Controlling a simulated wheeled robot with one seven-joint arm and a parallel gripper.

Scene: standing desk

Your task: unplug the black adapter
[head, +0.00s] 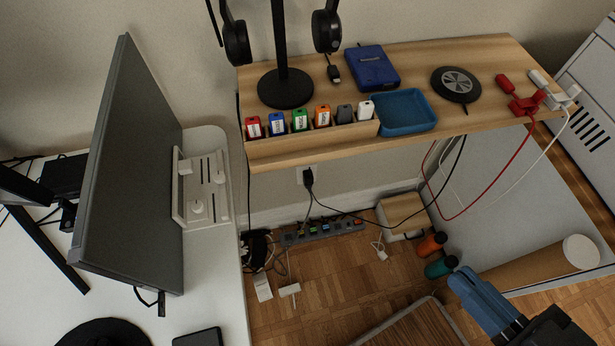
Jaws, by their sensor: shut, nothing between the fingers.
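A black plug (308,177) sits in a white wall outlet (304,170) below the wooden shelf, with a black cable running down from it. A grey power strip (322,231) lies on the floor against the wall with several coloured pieces along it. A dark bundle of cables and possibly adapters (258,248) is at its left end; I cannot tell its parts apart. Which black piece is the adapter is not clear. My gripper (462,282) is at the lower right, blue-grey, shut and empty, well apart from the outlet and strip.
The wooden shelf (440,60) overhangs the outlet. A white desk (210,290) with a monitor (135,180) stands left. Orange (432,243) and teal (441,267) bottles, a box (402,214) and a cardboard tube (535,269) are near my gripper. Red and white cables hang down.

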